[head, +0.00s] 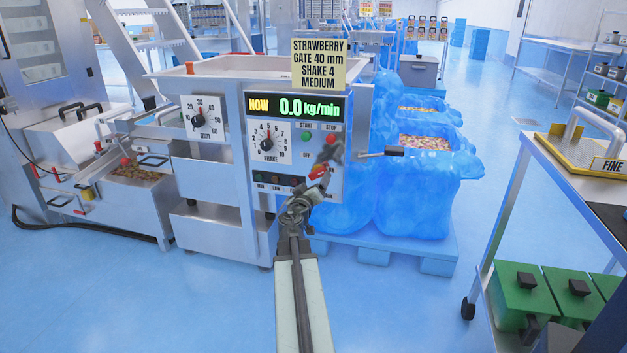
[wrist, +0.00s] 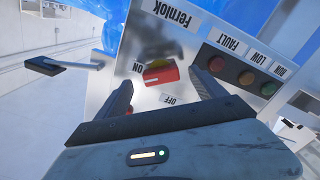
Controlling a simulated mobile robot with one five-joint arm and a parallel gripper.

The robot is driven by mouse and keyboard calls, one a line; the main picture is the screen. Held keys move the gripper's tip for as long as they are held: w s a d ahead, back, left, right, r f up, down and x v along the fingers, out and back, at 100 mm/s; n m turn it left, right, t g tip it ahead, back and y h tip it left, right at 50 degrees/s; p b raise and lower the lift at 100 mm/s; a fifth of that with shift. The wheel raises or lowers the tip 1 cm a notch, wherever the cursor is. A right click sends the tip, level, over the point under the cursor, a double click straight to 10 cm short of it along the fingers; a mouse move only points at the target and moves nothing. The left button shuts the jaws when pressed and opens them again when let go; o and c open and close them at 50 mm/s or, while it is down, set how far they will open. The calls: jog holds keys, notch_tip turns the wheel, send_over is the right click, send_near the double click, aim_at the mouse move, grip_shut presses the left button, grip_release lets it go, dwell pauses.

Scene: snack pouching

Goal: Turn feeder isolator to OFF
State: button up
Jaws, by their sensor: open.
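The feeder isolator (wrist: 160,76) is a red handle on a yellow base on the feeder's grey panel. In the wrist view it appears upside down, with an ON label (wrist: 137,68) to its left and an OFF label (wrist: 172,100) below right. The red handle lies roughly across the picture, nearer ON. My gripper (wrist: 163,80) is open, with one finger on each side of the handle in the picture. I cannot tell whether the fingers touch it. In the head view my gripper (head: 325,160) is at the panel's lower right and partly covers the isolator.
The feeder panel has a 0.0 kg/min display (head: 295,107), a shake dial (head: 267,143) and status lamps (wrist: 244,77). A grey lever with a black grip (head: 393,151) sticks out at right. Blue-lined bins (head: 447,165) stand behind on a pallet. A table edge (head: 500,215) is far right.

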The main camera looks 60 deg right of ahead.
aim_at(318, 174)
jog(key=x, duration=0.3)
jog(key=shift+d, duration=0.2)
jog(key=c, duration=1.4)
jog(key=shift+o, duration=0.2)
jog(key=shift+w+a, duration=0.1)
jog(key=shift+n, duration=0.3)
jog(key=n, duration=0.4)
jog(key=shift+r+n, duration=0.1)
jog(key=shift+n, duration=0.2)
jog(key=n, duration=0.4)
jog(key=shift+r, duration=0.15)
jog(key=n, duration=0.5)
jog(key=shift+s+r+p, duration=0.15)
jog(key=shift+s+p, duration=0.1)
jog(key=shift+p, duration=0.15)
jog(key=shift+w+r+n, duration=0.1)
jog(key=shift+n, duration=1.7)
